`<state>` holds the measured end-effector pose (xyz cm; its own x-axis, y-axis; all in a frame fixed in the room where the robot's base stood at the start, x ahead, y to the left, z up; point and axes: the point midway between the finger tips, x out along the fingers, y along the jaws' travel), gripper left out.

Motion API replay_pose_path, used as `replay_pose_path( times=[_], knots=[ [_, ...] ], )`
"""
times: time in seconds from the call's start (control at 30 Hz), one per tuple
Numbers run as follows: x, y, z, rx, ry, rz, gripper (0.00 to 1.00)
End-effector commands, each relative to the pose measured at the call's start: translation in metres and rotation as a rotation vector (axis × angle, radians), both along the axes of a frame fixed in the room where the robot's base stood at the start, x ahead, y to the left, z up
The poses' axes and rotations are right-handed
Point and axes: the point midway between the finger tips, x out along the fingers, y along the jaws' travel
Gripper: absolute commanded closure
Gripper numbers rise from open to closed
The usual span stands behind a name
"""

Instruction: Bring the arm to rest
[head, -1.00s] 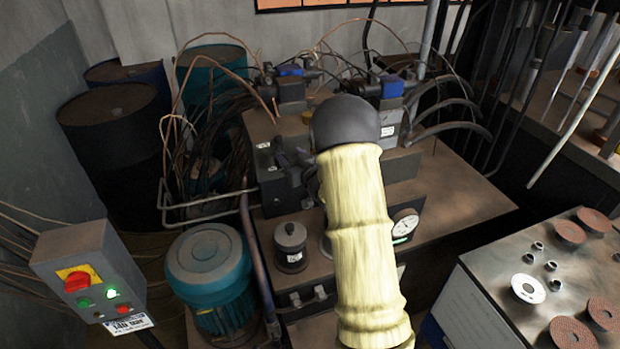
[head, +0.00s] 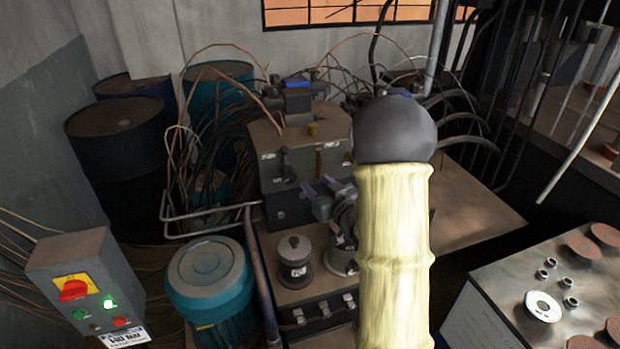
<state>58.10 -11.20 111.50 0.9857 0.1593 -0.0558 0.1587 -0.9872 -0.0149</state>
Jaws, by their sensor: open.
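My arm (head: 395,225) stands in the right middle of the head view, in a pale yellow ribbed sleeve topped by a dark grey rounded joint. My gripper (head: 317,194) shows partly as a small grey shape just left of the sleeve, in front of the machine block. It is open, and I see nothing held in it. The sleeve hides the rest of the wrist and part of the machine behind.
A hydraulic machine (head: 300,150) with hoses fills the middle. A teal motor (head: 210,280) and a control box (head: 85,275) stand left, with drums (head: 115,140) behind. A metal table (head: 495,265) at right bears flap discs (head: 604,235) and small metal rings.

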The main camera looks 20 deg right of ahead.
Motion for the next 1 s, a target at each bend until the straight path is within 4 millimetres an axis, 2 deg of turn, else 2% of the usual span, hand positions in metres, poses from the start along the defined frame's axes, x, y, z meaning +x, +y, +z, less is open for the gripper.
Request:
replay_pose_path(
  times=[0.27,0.43,0.57,0.77,1.0],
  knots=[
    [-0.001,-0.001,-0.001,-0.010,0.031,-0.018,0.54],
    [-0.007,0.006,-0.009,-0.048,0.166,-0.072,0.54],
    [-0.021,0.017,-0.019,-0.078,0.318,-0.119,0.54],
    [-0.058,0.037,-0.035,-0.109,0.564,-0.168,0.54],
    [-0.124,0.066,-0.049,-0.122,0.874,-0.183,0.54]
  ],
)
